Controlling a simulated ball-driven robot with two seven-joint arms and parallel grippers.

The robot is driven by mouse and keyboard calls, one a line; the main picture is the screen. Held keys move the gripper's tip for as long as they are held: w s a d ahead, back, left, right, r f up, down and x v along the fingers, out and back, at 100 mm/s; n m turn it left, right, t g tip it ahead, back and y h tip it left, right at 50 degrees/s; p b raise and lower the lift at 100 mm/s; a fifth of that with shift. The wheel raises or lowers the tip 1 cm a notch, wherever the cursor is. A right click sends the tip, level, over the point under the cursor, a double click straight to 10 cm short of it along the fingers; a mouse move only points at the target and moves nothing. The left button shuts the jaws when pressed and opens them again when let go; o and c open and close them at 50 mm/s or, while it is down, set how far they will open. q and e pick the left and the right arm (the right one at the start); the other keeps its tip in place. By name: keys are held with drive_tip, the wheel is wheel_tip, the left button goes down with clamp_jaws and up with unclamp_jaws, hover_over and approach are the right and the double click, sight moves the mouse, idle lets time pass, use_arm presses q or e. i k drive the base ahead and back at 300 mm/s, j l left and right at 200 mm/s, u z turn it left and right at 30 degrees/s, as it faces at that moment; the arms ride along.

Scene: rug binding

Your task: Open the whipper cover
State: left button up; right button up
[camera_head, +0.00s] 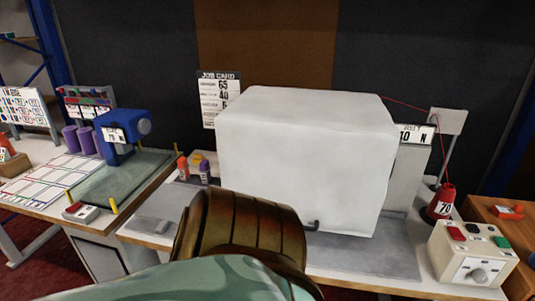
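A large pale grey-white box-shaped cover (305,160) stands on the workbench at the centre of the head view. Its sides reach down close to the bench top, and what is under it is hidden. A small dark hook-like piece (313,226) shows at its lower front edge, partly behind my arm. A bronze and green part of my arm rises from the bottom edge in front of the cover's lower left. Neither gripper's fingers show, so I cannot see whether anything touches the cover.
A control box with buttons and a knob (471,255) and a red cone-shaped spool (441,202) stand right of the cover. Small bottles (205,172) stand left. A blue machine (120,133) sits on the left bench (33,203). A grey mat (375,262) lies bare in front.

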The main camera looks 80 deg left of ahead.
sight(328, 156)
drive_tip(key=u, duration=2.25)
